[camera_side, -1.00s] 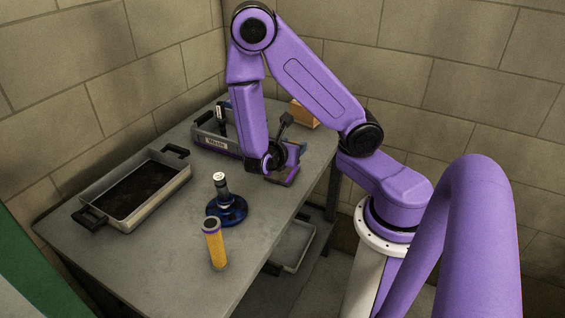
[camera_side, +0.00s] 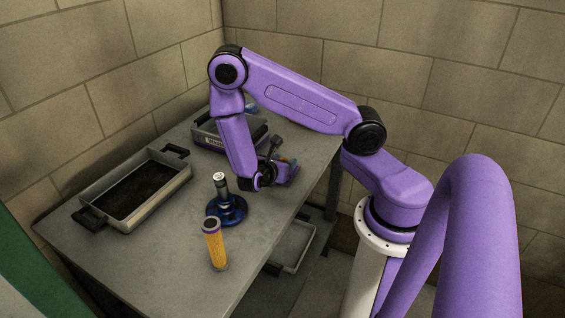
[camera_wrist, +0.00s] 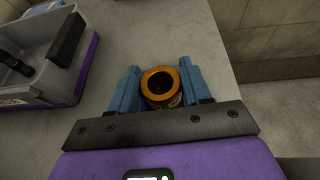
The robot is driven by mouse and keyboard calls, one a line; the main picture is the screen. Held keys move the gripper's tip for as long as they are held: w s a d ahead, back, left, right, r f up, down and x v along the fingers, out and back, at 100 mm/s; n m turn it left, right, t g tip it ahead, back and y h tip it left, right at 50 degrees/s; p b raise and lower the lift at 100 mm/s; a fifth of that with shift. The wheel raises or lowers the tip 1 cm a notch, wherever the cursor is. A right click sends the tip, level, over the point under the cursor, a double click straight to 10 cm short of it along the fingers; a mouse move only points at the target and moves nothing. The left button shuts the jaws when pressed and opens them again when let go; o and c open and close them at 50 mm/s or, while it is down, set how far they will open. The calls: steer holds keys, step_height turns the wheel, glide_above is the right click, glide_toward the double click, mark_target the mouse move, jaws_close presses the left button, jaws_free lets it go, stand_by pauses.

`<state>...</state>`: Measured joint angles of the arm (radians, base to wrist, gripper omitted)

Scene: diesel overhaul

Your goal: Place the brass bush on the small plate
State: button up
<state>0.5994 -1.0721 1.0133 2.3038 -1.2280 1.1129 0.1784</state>
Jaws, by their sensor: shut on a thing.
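The brass bush (camera_wrist: 161,86), a short orange-brown ring with a dark bore, sits between the two blue fingers of my gripper (camera_wrist: 160,84) in the wrist view. My gripper is shut on it. In the side view, my gripper (camera_side: 287,172) is over the right part of the bench, behind and right of a round blue dish (camera_side: 236,213). The bush is hardly visible there. The dish may be the small plate; I cannot tell for sure. A dark post with a pale top (camera_side: 220,183) stands upright on it.
A yellow cylinder with a purple top (camera_side: 215,245) stands in front of the dish. A metal pan with dark contents (camera_side: 142,212) is at left. A grey labelled bin (camera_side: 207,138) is at the back, also in the wrist view (camera_wrist: 62,84). Bench space between pan and dish is clear.

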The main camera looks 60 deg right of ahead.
steer(key=shift+f, duration=0.15)
steer(key=o, duration=1.2)
steer(key=v, duration=1.2)
steer(key=s+a+r+m+y, duration=0.2)
steer(key=s+a+r+y, duration=0.1)
steer(key=s+r+y, duration=0.1)
steer(key=s+a+r+m+y, duration=0.2)
steer(key=s+a+r+y, duration=0.1)
steer(key=s, duration=0.4)
steer(key=s+a+r+m+y, duration=0.2)
steer(key=s+a+r+y, duration=0.1)
steer(key=s+r+y, duration=0.2)
steer(key=shift+s+a+g+y, duration=0.1)
steer(key=shift+s+g+y, duration=0.2)
steer(key=shift+y, duration=0.6)
steer(key=shift+w, duration=0.1)
